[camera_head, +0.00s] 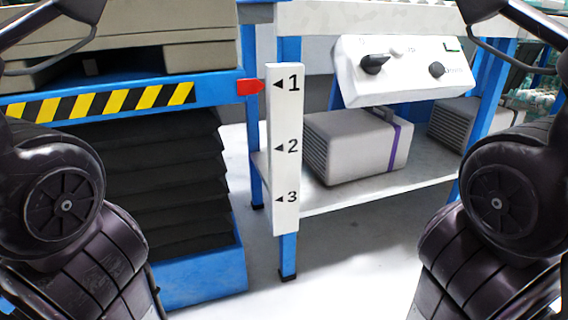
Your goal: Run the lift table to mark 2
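The lift table (218,89) stands at the left, with a blue top frame, a yellow and black striped edge and black bellows (165,185) below. A red pointer (250,86) on its right end is level with mark 1 on a white scale board (285,180) marked 1, 2 and 3 from top to bottom. My arms show at both sides; neither gripper is in view.
A beige pallet-like load (150,40) lies on the lift table. A blue-legged bench stands right of it, with a grey case (355,143) with a purple band on its white lower shelf (400,190). Another grey unit (455,122) is farther right. Pale floor is clear below the shelf.

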